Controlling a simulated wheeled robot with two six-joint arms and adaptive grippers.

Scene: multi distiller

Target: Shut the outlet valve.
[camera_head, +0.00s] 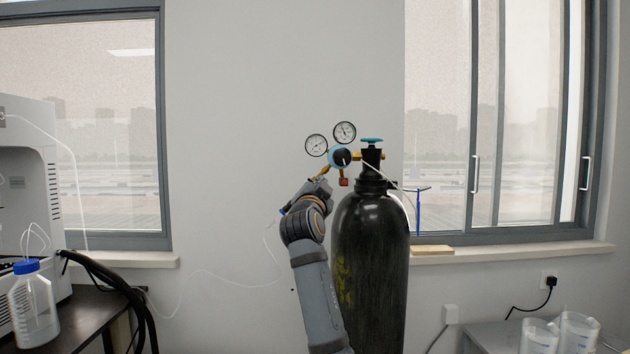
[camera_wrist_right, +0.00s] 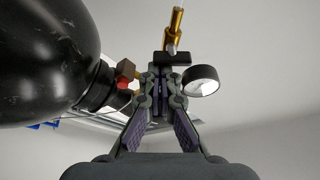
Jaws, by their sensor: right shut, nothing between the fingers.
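A black gas cylinder (camera_head: 368,260) stands upright with a regulator (camera_head: 340,157) on its neck. A brass outlet fitting (camera_head: 326,173) points left and down from the regulator. In the wrist view, this outlet (camera_wrist_right: 177,22) has a small black handle, the outlet valve (camera_wrist_right: 172,58), lying crosswise. My right gripper (camera_head: 322,184) is just below the outlet in the head view. In the wrist view its fingertips (camera_wrist_right: 167,76) are together and empty, right by the black handle. I cannot tell whether they touch it. My left gripper is not in view.
Two round gauges (camera_head: 316,145) (camera_head: 345,132) rise above the regulator. A red cap (camera_head: 344,182) hangs below it. A teal handwheel (camera_head: 372,140) tops the cylinder. A thin tube (camera_head: 245,284) runs left along the wall. A bench with a blue-capped bottle (camera_head: 33,305) stands at left.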

